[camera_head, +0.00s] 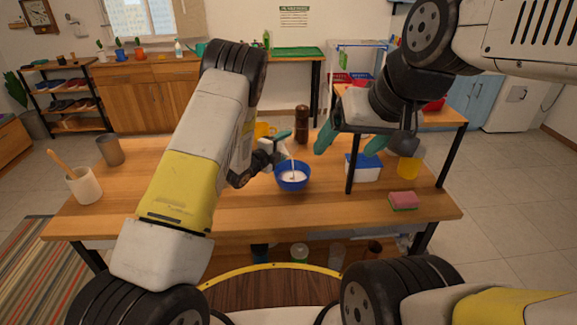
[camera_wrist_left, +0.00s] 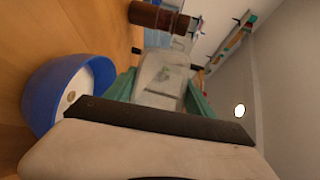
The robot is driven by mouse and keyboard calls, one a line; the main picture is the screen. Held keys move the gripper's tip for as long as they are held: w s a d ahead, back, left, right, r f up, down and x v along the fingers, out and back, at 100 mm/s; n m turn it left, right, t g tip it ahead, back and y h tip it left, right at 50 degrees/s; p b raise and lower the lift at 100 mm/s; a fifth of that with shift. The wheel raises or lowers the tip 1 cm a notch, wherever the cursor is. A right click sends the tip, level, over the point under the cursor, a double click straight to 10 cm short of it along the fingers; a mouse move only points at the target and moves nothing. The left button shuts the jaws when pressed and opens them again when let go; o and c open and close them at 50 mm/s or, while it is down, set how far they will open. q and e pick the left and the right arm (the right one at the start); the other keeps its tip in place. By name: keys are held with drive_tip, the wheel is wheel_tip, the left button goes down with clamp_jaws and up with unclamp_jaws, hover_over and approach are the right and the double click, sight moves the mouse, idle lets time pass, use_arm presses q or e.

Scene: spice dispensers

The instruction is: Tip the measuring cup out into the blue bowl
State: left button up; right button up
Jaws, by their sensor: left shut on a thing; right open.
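The blue bowl (camera_head: 292,183) stands upright on the wooden table with white contents inside; it also shows at the left of the left wrist view (camera_wrist_left: 45,92). My left gripper (camera_head: 280,142) is shut on the translucent measuring cup (camera_wrist_left: 163,75), its green fingers on either side of it. In the head view the cup (camera_head: 277,153) is tilted above the bowl's rim, and a thin white stream runs from it down into the bowl. The inside of the cup is hidden. My right gripper (camera_head: 350,142) is open, with green fingers apart, to the right of the bowl.
A dark stand (camera_head: 351,180) and a white container with blue (camera_head: 364,173) are right of the bowl. A yellow cup (camera_head: 408,168) and pink sponge (camera_head: 403,201) lie farther right. A brown mill (camera_head: 301,122) stands behind the bowl.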

use_arm(q)
drive_tip(key=shift+s+d+r+m+p, duration=0.1)
drive_tip(key=shift+s+r+m+p, duration=0.1)
drive_tip(key=shift+m+p, duration=0.25)
idle(0.6)
drive_tip(key=shift+w, duration=0.1)
